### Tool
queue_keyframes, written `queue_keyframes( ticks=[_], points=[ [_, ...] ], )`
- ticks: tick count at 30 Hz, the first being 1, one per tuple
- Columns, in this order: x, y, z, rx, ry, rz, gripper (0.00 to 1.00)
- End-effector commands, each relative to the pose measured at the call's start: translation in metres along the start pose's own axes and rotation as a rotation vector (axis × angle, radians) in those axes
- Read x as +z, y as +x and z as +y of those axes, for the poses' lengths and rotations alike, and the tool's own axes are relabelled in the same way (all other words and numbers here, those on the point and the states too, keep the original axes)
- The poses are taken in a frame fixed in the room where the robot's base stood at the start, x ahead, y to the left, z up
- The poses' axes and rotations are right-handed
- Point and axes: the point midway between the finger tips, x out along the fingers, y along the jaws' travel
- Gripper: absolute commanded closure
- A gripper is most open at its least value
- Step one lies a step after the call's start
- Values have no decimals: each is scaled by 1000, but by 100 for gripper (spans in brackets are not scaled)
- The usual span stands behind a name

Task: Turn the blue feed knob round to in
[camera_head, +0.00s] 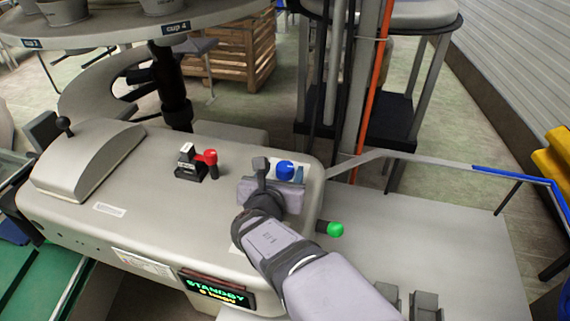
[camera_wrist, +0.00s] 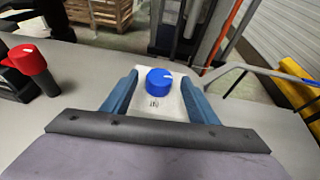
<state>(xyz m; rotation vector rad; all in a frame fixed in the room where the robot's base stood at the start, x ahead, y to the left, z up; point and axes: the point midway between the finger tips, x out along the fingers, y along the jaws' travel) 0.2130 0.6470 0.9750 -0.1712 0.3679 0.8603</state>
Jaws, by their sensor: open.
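The blue feed knob (camera_head: 285,170) stands on the grey machine top near its right end. My gripper (camera_head: 272,172) is at the knob in the head view. In the wrist view its two blue fingers (camera_wrist: 160,92) are apart, one on each side of the knob, with a gap to it on both sides.
A red-knobbed lever (camera_head: 210,158) beside a small black-and-white block (camera_head: 187,158) stands left of my gripper. A green knob (camera_head: 335,229) is at the machine's right edge. A display (camera_head: 216,291) reads STANDBY. A rail (camera_head: 440,161) runs at the right.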

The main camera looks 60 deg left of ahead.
Motion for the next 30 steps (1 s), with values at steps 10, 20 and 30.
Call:
queue_keyframes(
  ticks=[10, 20, 30],
  points=[
    [1, 34, 0, 0, 0, 0, 46],
    [0, 40, 0, 1, 0, 0, 46],
    [0, 39, 0, 0, 0, 0, 87]
  ],
)
